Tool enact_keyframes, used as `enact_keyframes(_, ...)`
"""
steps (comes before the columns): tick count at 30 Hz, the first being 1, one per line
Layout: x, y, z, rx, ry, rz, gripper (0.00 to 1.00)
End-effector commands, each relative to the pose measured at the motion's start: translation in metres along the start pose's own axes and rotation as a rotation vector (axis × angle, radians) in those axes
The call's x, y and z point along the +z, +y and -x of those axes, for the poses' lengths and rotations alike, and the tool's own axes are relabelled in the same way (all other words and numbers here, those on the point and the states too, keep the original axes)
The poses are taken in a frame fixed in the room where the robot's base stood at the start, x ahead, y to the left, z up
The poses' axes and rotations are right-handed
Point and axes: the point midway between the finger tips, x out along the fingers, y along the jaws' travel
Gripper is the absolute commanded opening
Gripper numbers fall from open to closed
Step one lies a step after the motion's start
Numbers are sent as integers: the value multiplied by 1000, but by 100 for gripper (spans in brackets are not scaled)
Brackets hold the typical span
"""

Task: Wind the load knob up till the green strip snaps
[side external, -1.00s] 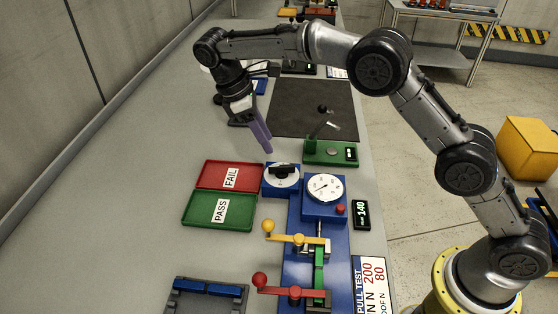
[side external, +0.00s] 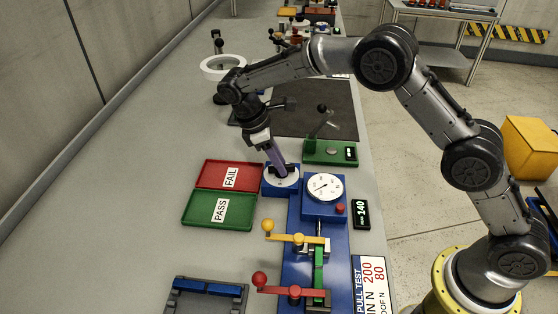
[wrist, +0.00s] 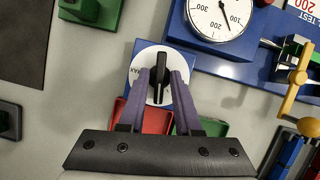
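The load knob (wrist: 158,65) is a black bar on a white round dial (wrist: 143,60), mounted on a blue block. My gripper (wrist: 161,80) is open, with its two purple fingers on either side of the bar and a gap showing on both sides. In the side view my gripper (side external: 280,170) points down at the dial (side external: 270,181) and partly hides the knob. The green strip (side external: 319,265) runs along the blue rig between the yellow-handled clamp (side external: 285,237) and the red-handled clamp (side external: 290,291); no break is visible. The gauge (side external: 325,188) stands beside the knob.
A small display (side external: 361,213) reads 140. The red FAIL tray (side external: 210,174) and green PASS tray (side external: 205,211) lie left of the knob. A green fixture with an upright lever (side external: 330,152) stands behind the gauge. A blue-padded holder (side external: 206,297) is at the front.

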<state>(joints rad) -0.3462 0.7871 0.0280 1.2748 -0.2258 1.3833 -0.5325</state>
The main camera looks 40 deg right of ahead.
Motion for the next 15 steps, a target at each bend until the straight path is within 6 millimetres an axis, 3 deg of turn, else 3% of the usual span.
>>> enact_keyframes(1,0,0,0,0,0,0,22)
enact_keyframes(5,0,0,0,0,0,0,0)
enact_keyframes(15,0,0,0,-1,0,-4,0)
